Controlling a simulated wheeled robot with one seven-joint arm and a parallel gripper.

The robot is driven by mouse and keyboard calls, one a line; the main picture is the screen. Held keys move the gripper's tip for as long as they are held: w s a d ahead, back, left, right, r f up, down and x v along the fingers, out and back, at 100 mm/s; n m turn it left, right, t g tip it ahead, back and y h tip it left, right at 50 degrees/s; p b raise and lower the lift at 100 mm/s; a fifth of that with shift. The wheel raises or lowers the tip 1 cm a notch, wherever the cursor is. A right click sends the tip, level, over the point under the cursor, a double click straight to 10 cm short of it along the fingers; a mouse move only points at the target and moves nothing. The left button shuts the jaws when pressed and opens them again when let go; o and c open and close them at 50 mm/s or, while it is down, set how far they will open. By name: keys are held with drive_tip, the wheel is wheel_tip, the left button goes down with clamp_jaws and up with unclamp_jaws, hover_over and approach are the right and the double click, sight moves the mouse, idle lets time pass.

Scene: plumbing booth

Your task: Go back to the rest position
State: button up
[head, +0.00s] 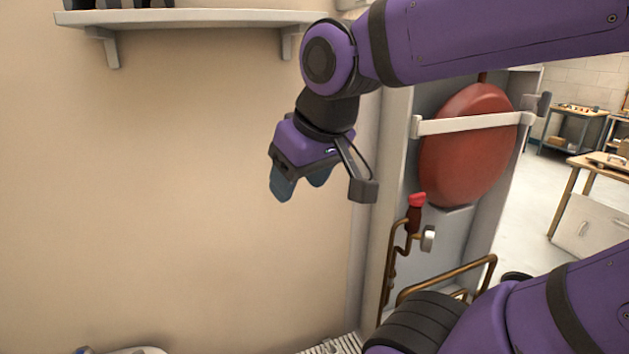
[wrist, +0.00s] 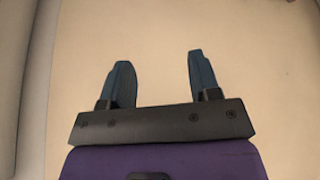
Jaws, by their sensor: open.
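My gripper (head: 300,186) hangs from my purple arm in the upper middle of the head view, with its fingers pointing down. It is in front of the bare beige wall, left of the grey cabinet. In the wrist view my gripper (wrist: 161,80) shows two blue-grey fingers set apart with nothing between them. Only plain beige surface lies behind them. No object is in its grasp.
A wall shelf (head: 200,19) is at the upper left. A red round tank (head: 465,150) sits in the grey cabinet behind a white strap, with copper pipes (head: 390,275) and a red-topped valve (head: 416,203) below. Workbenches (head: 570,120) stand far right. The wall left of my gripper is clear.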

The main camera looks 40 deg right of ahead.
drive_tip(key=shift+s+d, duration=0.15)
drive_tip(key=shift+s, duration=0.5)
drive_tip(key=shift+s+d, duration=0.15)
drive_tip(key=shift+s, duration=0.45)
